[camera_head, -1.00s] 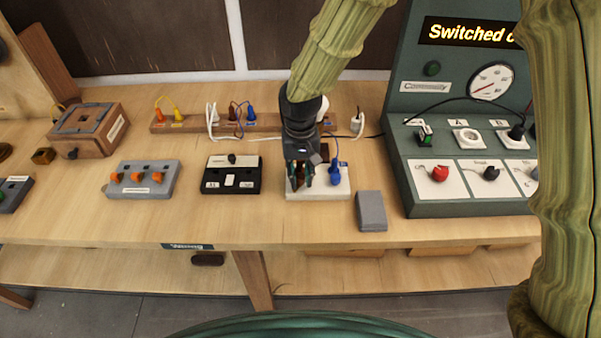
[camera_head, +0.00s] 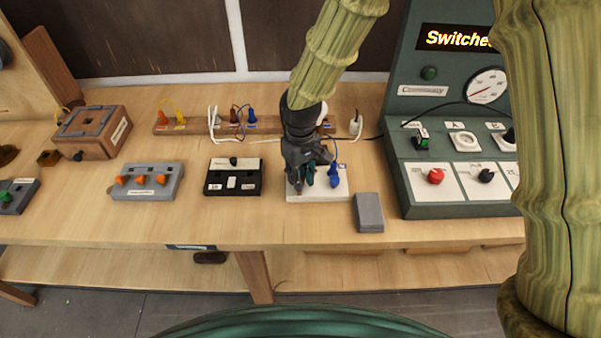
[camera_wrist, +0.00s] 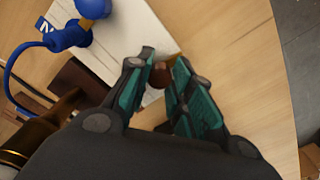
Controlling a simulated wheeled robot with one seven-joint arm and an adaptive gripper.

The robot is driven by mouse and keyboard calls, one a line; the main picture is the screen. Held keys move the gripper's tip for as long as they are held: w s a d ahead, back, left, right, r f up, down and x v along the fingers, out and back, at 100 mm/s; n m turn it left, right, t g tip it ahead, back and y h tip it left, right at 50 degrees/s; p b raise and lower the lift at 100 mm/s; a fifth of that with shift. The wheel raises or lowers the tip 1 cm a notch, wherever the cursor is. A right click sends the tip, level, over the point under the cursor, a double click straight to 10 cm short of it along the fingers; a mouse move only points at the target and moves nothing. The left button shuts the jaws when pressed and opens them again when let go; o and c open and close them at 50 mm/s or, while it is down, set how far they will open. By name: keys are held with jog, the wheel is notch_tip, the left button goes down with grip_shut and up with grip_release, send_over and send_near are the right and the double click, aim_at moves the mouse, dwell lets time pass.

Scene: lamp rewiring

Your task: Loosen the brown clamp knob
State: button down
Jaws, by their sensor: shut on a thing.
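The brown clamp knob (camera_wrist: 161,75) shows in the wrist view between the fingertips of my gripper (camera_wrist: 160,72). My gripper is shut on it, with a teal-padded finger on each side. In the head view my gripper (camera_head: 305,180) points down over the left part of a white terminal block (camera_head: 318,194), and it hides the knob there. The blue clamp knob (camera_head: 335,176) stands on the right part of the same block, apart from my gripper; it also shows at the upper left of the wrist view (camera_wrist: 68,38).
A grey block (camera_head: 368,212) lies just right of the white block. A black switch box (camera_head: 233,187) stands to the left. A green console (camera_head: 420,200) with knobs and sockets stands at the right. A wooden strip with plugs (camera_head: 190,127) and cables runs behind.

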jog(key=shift+n, duration=0.4)
jog(key=c, duration=1.3)
grip_release()
jog(key=shift+o, duration=0.2)
notch_tip(320, 180, up, 12)
jog(key=shift+r, duration=0.1)
